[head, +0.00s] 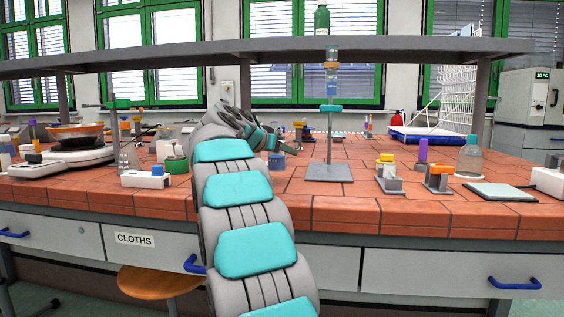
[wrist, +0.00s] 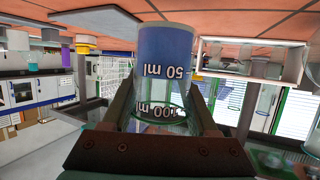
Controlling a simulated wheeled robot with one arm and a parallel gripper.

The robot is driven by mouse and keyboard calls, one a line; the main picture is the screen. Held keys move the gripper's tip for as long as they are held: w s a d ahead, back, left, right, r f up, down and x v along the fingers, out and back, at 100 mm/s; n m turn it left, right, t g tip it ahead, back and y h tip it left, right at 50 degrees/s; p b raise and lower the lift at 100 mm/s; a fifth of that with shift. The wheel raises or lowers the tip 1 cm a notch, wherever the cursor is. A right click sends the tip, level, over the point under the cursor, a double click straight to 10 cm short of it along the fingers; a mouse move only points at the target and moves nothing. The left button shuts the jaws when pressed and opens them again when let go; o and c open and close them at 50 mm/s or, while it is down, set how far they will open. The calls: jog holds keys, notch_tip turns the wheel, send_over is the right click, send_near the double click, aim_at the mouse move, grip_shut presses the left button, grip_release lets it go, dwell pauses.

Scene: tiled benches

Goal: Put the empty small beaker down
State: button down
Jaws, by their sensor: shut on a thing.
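The small beaker (wrist: 165,62) is held between the two fingers of my gripper (wrist: 163,100) in the wrist view. That view is upside down, so its 50 ml and 100 ml marks read inverted. The part towards its base looks blue; I cannot tell whether this is liquid or tint. In the head view my gripper (head: 271,141) is low over the bench (head: 330,207), behind my arm. A small blue form at its tips appears to be the beaker (head: 276,160). Its base is close to the tiles; I cannot tell if it touches.
A stand with a grey base (head: 329,173) and upright rod is just right of my gripper. A glass flask (head: 126,155) and a balance (head: 68,160) are at left. Small coloured-top items (head: 390,178) and a bottle (head: 469,158) are at right. A shelf (head: 280,50) spans above.

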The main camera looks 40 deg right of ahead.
jog(key=shift+f, duration=1.65)
jog(key=shift+f, duration=0.25)
jog(key=shift+c, duration=0.9)
grip_release()
jog(key=shift+r, duration=0.15)
jog(key=shift+r, duration=0.25)
jog(key=b+v, duration=0.1)
jog(key=v, duration=1.1)
jog(key=shift+a+f+b, duration=0.1)
jog(key=shift+f+b, duration=0.05)
jog(key=shift+b, duration=0.15)
